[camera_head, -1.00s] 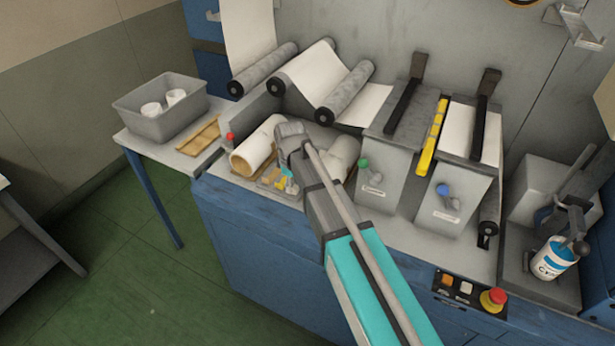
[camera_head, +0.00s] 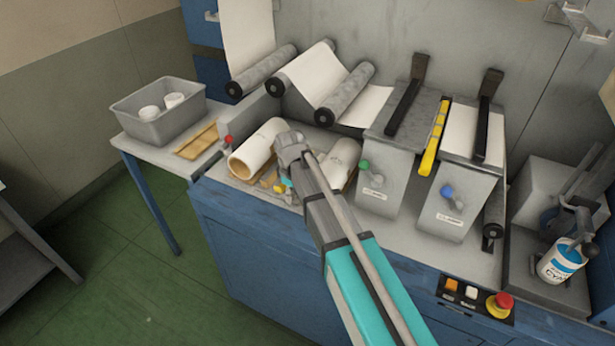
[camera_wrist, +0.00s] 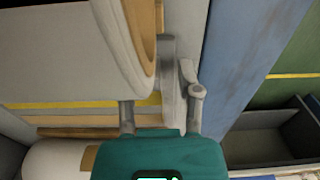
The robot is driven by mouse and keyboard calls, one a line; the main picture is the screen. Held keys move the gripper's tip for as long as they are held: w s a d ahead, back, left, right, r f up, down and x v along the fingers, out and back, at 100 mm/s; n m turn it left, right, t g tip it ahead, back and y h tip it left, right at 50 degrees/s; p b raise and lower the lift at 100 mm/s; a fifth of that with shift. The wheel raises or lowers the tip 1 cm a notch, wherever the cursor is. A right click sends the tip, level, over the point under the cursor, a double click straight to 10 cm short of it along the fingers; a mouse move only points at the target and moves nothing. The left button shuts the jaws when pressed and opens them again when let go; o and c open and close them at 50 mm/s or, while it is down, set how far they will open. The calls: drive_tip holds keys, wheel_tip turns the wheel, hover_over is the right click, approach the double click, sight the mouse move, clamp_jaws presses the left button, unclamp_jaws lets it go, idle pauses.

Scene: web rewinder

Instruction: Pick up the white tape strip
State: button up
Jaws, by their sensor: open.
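I cannot make out a white tape strip for certain in either view. In the wrist view my gripper (camera_wrist: 161,112) is open, its two grey fingers apart in front of the teal body. Light grey parts show between and beyond the fingers; I cannot tell what they are.
The right white roll (camera_head: 341,158) lies behind my arm. A grey bin (camera_head: 136,122) with white cups or rolls stands on the side table. Clamp stands with green (camera_head: 364,165) and blue (camera_head: 446,191) knobs, a red stop button (camera_head: 503,301) and a blue-white can (camera_head: 561,262) are to the right.

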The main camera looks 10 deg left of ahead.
clamp_jaws()
drive_tip(key=shift+r, duration=0.2)
idle(0.3)
wheel_tip(320, 180, up, 2)
drive_tip(key=p, duration=0.2)
drive_tip(key=shift+r+p, duration=0.1)
drive_tip(key=shift+p, duration=0.2)
drive_tip(key=s+d+r+p, duration=0.3)
drive_tip(key=s+r+p, duration=0.7)
drive_tip(key=s, duration=0.3)
drive_tip(key=shift+s+d+r, duration=0.25)
drive_tip(key=shift+s, duration=0.05)
drive_tip(key=shift+a, duration=0.1)
idle(0.4)
